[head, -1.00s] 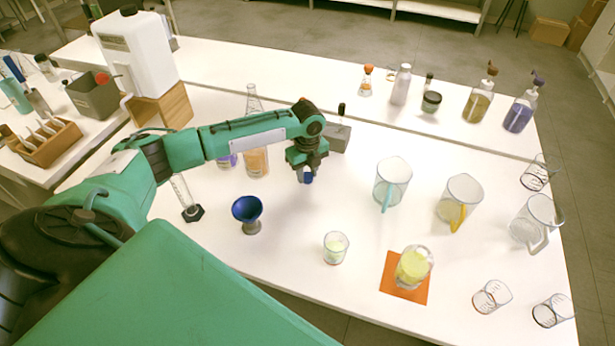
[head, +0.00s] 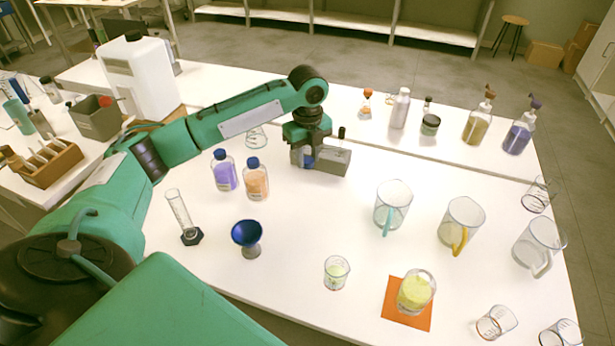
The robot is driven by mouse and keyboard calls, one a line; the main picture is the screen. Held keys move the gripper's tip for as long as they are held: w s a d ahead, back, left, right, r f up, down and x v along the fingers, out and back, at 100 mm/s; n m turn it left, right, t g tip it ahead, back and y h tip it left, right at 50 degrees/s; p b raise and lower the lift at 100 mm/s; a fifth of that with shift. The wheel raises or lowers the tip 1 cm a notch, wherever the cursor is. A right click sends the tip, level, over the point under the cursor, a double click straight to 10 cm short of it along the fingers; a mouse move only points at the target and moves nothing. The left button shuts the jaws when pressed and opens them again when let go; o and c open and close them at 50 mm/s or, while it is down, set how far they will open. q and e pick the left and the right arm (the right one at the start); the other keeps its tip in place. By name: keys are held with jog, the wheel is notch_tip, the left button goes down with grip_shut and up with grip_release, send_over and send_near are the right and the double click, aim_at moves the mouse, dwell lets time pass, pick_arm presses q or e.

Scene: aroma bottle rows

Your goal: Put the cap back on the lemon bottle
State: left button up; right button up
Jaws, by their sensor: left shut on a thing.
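My left gripper (head: 308,152) is shut on a small blue cap (head: 308,162), in front of a grey box in the head view. The cap appears to be in the air, apart from any bottle. A bottle with purple liquid (head: 225,175) and one with orange liquid (head: 256,182) stand upright to the left, both with blue caps on. I cannot pick out an uncapped lemon bottle. A glass vessel with yellow contents (head: 416,292) stands on an orange mat (head: 393,312) at the front right. My right gripper is not in view.
The grey box (head: 334,162) is close behind the gripper. A blue funnel-shaped cup (head: 247,236), a graduated cylinder (head: 181,212), a small beaker (head: 337,273) and two jugs (head: 392,205) (head: 461,222) stand around. The table centre is clear. More bottles line the back shelf (head: 450,135).

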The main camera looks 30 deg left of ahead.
aim_at(308, 159)
pick_arm(q)
notch_tip(308, 159, up, 4)
jog(key=shift+r, duration=0.45)
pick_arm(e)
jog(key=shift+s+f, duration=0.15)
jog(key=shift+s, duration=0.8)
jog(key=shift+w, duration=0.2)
